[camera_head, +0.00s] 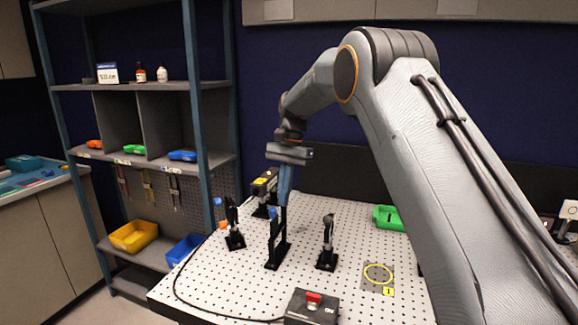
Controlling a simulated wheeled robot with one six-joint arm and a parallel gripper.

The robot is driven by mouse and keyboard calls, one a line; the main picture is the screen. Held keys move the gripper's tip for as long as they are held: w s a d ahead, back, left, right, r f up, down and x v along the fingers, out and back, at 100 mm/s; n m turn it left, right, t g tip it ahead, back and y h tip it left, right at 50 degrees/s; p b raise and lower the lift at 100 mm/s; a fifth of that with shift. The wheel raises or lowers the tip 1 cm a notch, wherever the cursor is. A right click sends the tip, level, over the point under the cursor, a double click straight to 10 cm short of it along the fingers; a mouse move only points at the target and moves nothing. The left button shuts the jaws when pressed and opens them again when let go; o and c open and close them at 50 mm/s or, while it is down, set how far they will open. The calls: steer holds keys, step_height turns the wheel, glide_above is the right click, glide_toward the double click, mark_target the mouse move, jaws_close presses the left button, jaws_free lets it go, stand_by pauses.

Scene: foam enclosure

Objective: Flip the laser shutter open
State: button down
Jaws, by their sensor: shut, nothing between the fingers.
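My gripper (284,203) points straight down over the white perforated optical table, its blue-grey fingers together with nothing visible between them. Its tips are at the top of a black upright mount (277,252), which looks like the laser shutter. I cannot tell whether they touch it. A small blue part (274,214) shows at the top of this mount; the flap's position is too small to make out. A black laser housing (264,187) with yellow labels stands just behind, partly hidden by the gripper.
Black post mounts stand left (234,226) and right (327,243) of the shutter mount. A black box with a red switch (313,300) sits at the front edge, trailing a cable. A yellow ring (378,273) and green bin (387,218) lie right. A shelf rack (150,85) stands left.

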steer(key=w+b+v, duration=0.1)
steer(key=b+v, duration=0.2)
steer(key=v, duration=0.7)
steer(key=shift+d, duration=0.35)
